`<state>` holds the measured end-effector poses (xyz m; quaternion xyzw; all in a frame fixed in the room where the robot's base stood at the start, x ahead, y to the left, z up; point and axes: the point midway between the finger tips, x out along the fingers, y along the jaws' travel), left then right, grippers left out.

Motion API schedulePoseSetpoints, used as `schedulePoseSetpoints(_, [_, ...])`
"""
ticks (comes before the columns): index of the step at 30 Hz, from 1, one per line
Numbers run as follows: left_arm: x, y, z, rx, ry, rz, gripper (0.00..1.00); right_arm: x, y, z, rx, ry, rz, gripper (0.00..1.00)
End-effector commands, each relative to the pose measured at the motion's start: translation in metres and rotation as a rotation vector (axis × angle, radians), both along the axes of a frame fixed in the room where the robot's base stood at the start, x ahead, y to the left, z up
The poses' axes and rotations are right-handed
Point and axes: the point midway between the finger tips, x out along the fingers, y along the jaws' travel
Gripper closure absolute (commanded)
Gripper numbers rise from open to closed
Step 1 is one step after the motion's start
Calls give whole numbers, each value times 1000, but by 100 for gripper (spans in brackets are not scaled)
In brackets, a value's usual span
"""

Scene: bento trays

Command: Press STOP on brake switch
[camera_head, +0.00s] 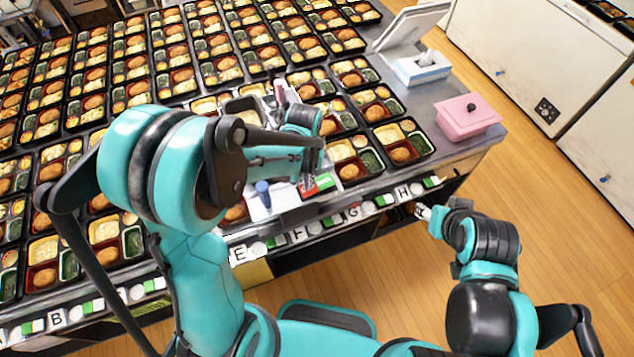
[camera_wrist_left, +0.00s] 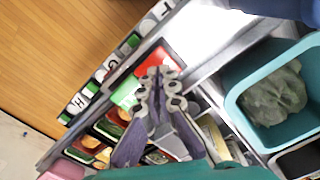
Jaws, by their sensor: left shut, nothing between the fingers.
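The brake switch, a small box with a green half (camera_head: 325,181) and a red half, lies near the table's front edge, partly hidden by my left gripper in the head view. In the left wrist view its red half (camera_wrist_left: 152,61) and green half (camera_wrist_left: 124,93) show beyond the fingers. My left gripper (camera_head: 307,184) is shut and empty, pointing down at the switch. In the left wrist view its fingertips (camera_wrist_left: 159,75) overlap the red half; I cannot tell whether they touch it. My right gripper (camera_head: 424,212) is off the table's front edge, small and unclear.
Filled bento trays (camera_head: 401,144) cover much of the table around the switch. A pink box (camera_head: 468,118) and a tissue box (camera_head: 422,69) stand at the right. A teal bin (camera_wrist_left: 236,103) is beside my left gripper. Lettered labels line the front edge; the wooden floor (camera_head: 545,215) is clear.

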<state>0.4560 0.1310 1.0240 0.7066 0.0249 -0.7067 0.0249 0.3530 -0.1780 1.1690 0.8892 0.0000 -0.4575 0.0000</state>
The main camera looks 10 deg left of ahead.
Motion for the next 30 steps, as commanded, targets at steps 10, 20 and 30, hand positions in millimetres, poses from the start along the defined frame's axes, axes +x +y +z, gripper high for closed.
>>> schedulePoseSetpoints(10, [0,0,32,0,0,0,100,0,0,24,0,0,0,55])
schedulePoseSetpoints(20, [0,0,60,0,0,0,100,0,0,43,0,0,0,55])
schedulePoseSetpoints(30, [0,0,64,0,0,0,100,0,0,46,0,0,0,55])
